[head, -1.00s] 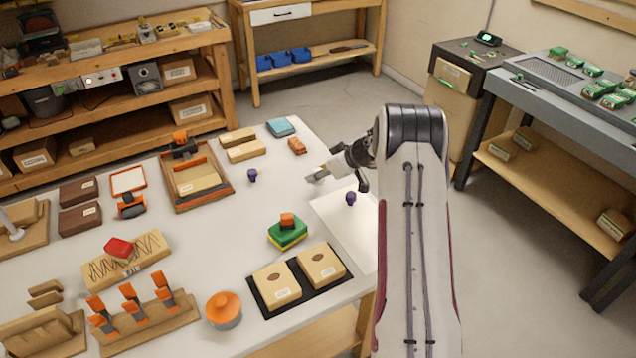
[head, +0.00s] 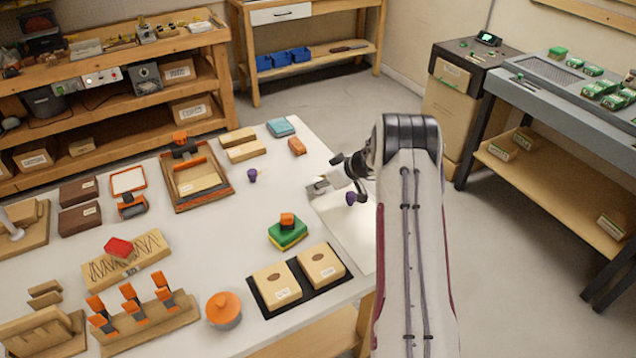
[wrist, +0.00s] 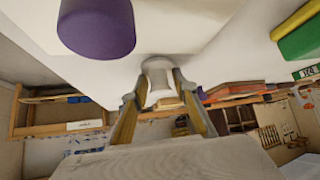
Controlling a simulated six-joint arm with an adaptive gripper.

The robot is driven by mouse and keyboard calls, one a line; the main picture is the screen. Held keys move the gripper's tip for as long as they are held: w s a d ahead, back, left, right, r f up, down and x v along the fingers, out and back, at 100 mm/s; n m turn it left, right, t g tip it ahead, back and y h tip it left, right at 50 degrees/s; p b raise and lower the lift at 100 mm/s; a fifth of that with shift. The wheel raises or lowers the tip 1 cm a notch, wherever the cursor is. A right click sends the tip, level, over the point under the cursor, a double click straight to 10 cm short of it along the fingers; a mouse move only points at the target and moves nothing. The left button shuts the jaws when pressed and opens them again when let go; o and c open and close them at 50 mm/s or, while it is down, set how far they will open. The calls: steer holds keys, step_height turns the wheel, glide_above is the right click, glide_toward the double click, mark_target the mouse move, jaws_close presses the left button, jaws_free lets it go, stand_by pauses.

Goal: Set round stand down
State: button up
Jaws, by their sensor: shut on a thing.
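The round stand (wrist: 158,82) is a pale grey, spool-shaped piece in the wrist view, with a wider rim and a narrower waist. My gripper (wrist: 160,100) is shut on it, with a finger on each side. In the head view my gripper (head: 325,184) is over the right part of the white table, by the far left edge of a pale sheet (head: 345,230). The stand shows there only as a small grey shape at the fingertips. I cannot tell whether it touches the table.
A purple piece (head: 351,198) is close beside my gripper; it looms large in the wrist view (wrist: 97,25). Another purple piece (head: 252,175) stands to the left. A green and yellow block (head: 287,235) is nearer the camera. Bare table lies left of the gripper.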

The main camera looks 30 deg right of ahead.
steer(key=o, duration=0.8)
steer(key=shift+f, duration=0.1)
steer(key=shift+r, duration=0.2)
steer(key=shift+s+d+r, duration=0.2)
steer(key=shift+s+r, duration=0.2)
steer(key=shift+v, duration=5.4)
steer(key=shift+a, duration=0.1)
